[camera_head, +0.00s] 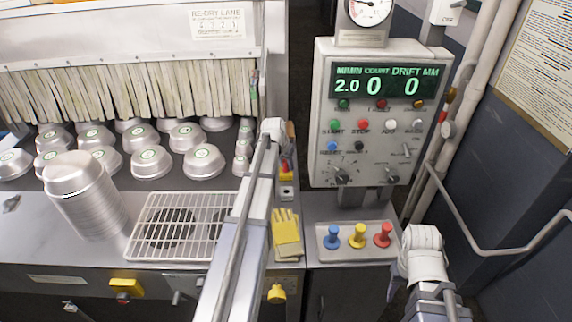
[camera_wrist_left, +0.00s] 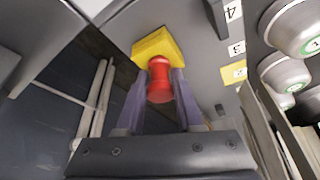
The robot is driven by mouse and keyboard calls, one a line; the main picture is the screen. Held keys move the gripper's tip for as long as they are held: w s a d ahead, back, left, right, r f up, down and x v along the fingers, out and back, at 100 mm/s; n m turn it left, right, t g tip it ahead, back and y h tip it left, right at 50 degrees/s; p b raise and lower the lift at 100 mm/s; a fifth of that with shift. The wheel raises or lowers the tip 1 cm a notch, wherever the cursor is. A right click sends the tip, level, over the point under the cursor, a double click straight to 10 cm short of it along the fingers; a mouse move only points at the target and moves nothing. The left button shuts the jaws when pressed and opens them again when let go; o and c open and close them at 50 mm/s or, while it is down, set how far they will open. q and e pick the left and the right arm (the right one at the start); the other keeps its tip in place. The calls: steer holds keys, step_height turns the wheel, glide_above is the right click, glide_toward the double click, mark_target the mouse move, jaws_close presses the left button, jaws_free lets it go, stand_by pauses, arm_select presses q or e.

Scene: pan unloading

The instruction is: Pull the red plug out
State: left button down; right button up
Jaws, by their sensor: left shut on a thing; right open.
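The red plug (camera_wrist_left: 159,80) is a red cylinder whose far end meets a yellow block (camera_wrist_left: 158,46) in the left wrist view. My left gripper (camera_wrist_left: 160,88) is shut on it, one finger on each side. I cannot tell how deep the plug sits in the block. In the head view my left arm and gripper (camera_head: 289,150) reach to the machine's right end, and a little red and the yellow block (camera_head: 286,176) show just below. My right gripper (camera_head: 394,282) is open and low at the right, its fingers barely showing beside its wrist.
A tray (camera_head: 318,252) holds a blue plug (camera_head: 333,237), a yellow plug (camera_head: 357,236) and another red plug (camera_head: 382,235). Yellow gloves (camera_head: 286,236) lie left of it. The control panel (camera_head: 377,120) stands behind. Several pans (camera_head: 203,163) and a wire rack (camera_head: 178,226) are at left.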

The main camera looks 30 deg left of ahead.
arm_select(q)
steer(key=shift+r+p, duration=0.5)
steer(key=shift+r, duration=0.05)
stand_by(0.4)
steer(key=shift+r+p, duration=1.95)
steer(key=shift+r, duration=0.05)
